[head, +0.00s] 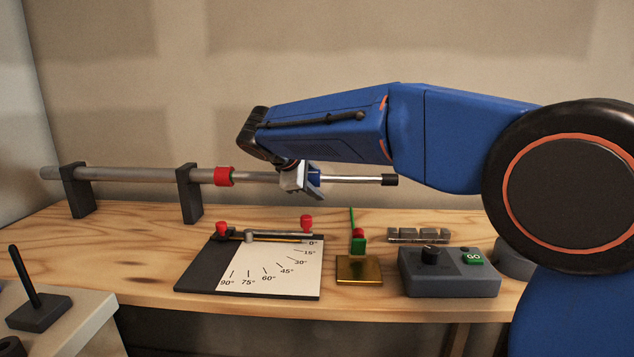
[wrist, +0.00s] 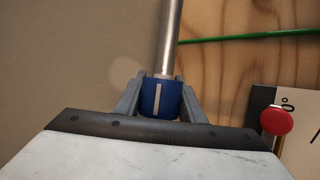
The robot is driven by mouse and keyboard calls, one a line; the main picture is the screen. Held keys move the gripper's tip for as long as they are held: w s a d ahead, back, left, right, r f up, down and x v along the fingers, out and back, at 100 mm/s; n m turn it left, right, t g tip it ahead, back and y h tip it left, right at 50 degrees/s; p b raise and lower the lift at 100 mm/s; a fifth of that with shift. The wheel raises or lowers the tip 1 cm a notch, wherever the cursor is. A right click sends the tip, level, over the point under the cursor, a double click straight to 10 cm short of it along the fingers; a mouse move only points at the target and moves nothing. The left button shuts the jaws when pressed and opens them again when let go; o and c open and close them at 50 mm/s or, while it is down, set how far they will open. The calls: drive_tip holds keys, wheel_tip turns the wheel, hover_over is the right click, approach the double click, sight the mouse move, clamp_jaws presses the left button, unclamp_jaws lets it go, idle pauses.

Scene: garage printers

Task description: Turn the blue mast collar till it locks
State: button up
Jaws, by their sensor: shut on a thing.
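The blue mast collar (head: 314,178) sits around a horizontal metal mast (head: 350,179) with a black end cap at right. In the wrist view the collar (wrist: 160,98) carries a pale line mark along the mast's length. My gripper (head: 299,178) is shut on the collar, one finger on each side of it in the wrist view (wrist: 160,100). A red collar (head: 224,176) sits farther left on the same mast. Any lock mark on the mast is not visible to me.
Two dark brackets (head: 189,192) hold the mast above the wooden bench (head: 140,250). Below are an angle board (head: 300,262) with red knobs, a brass block (head: 359,270) with a green rod, and a grey control box (head: 450,283) with a green GO button.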

drive_tip(key=g, duration=0.2)
drive_tip(key=shift+s+f+n+g, duration=0.25)
drive_tip(key=shift+f+n+g, duration=0.05)
drive_tip(key=shift+s+f+n+g+y, duration=0.15)
drive_tip(key=shift+s+g, duration=0.15)
drive_tip(key=shift+g, duration=0.5)
drive_tip(key=shift+s+f+n+g+y, duration=0.15)
drive_tip(key=shift+s+g, duration=0.1)
drive_tip(key=shift+g, duration=0.55)
drive_tip(key=shift+r, duration=0.1)
drive_tip(key=o, duration=1)
drive_tip(key=shift+o, duration=0.2)
